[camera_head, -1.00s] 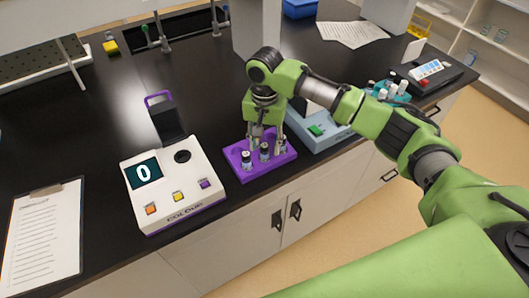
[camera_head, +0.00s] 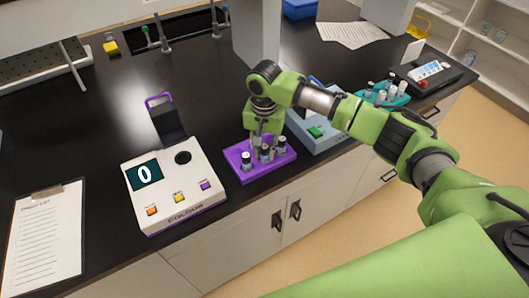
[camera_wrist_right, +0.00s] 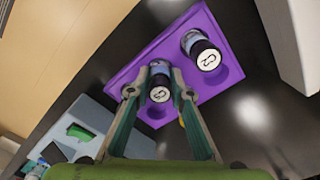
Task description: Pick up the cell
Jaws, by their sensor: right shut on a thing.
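A purple rack (camera_head: 246,174) on the black bench holds small dark-capped cells. One cell (camera_head: 246,161) stands at its left end. My right gripper (camera_head: 266,149) points down over the rack and is shut on another cell (camera_head: 264,154) near the middle. In the right wrist view, my right gripper's fingers (camera_wrist_right: 160,84) press on both sides of this cell (camera_wrist_right: 160,93), low at the rack. Another cell (camera_wrist_right: 206,58), its white cap top marked, stands apart to the right there. The fingers partly hide the rack's right end in the head view. My left gripper is not in view.
A white device (camera_head: 174,187) with a display reading 0 and an upright open lid stands left of the rack. A pale blue device (camera_head: 322,138) stands close on the right. A teal vial rack (camera_head: 398,100) is farther right. A clipboard (camera_head: 44,240) lies at far left.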

